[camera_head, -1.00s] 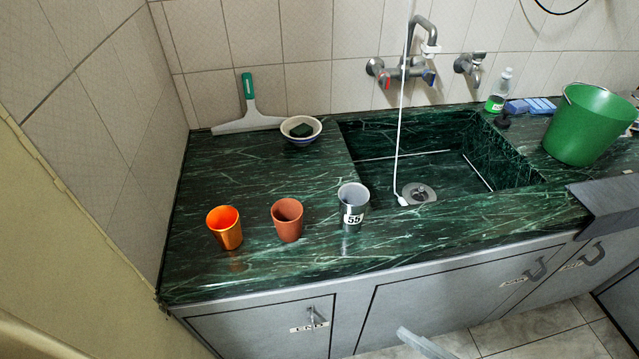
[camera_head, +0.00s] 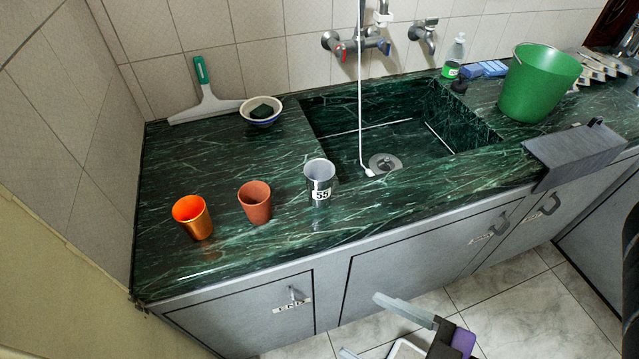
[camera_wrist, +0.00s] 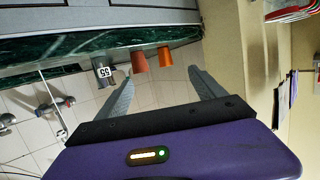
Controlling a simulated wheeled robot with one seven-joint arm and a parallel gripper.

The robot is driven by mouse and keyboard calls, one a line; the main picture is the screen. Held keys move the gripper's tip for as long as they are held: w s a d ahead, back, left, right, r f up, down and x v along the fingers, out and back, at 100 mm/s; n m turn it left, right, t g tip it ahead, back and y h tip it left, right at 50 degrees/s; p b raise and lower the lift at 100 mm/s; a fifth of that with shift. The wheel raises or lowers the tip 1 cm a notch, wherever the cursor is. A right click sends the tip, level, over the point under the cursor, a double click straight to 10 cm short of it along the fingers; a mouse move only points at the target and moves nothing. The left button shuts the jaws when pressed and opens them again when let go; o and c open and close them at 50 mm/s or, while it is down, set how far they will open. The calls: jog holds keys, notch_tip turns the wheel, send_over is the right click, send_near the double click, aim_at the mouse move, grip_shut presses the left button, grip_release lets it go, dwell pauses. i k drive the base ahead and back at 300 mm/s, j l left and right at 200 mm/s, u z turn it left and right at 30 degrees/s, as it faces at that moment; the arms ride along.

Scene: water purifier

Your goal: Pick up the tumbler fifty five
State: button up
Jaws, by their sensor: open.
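The tumbler fifty five (camera_head: 319,182) is a silver-grey cup with a white "55" label. It stands upright on the green marble counter, just left of the sink. It also shows in the wrist view (camera_wrist: 104,72), where the picture is upside down. My gripper (camera_head: 362,324) is low in front of the counter at the bottom of the head view, apart from the tumbler. In the wrist view, my gripper (camera_wrist: 160,76) has its two fingers spread wide with nothing between them held. A brown cup (camera_head: 255,203) and an orange cup (camera_head: 193,218) stand to the tumbler's left.
The counter's front edge (camera_head: 330,245) lies between my gripper and the tumbler. The sink (camera_head: 400,140) has a thin white hose hanging into it. A bowl (camera_head: 261,112), a squeegee (camera_head: 204,95) and a green bucket (camera_head: 540,82) stand farther back. Counter around the tumbler is clear.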

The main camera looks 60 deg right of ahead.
aim_at(318, 173)
jog(key=k+l+z, duration=0.1)
jog(key=z, duration=2.1)
jog(key=u, duration=1.7)
jog(key=j+u, duration=0.45)
jog(key=j, duration=0.45)
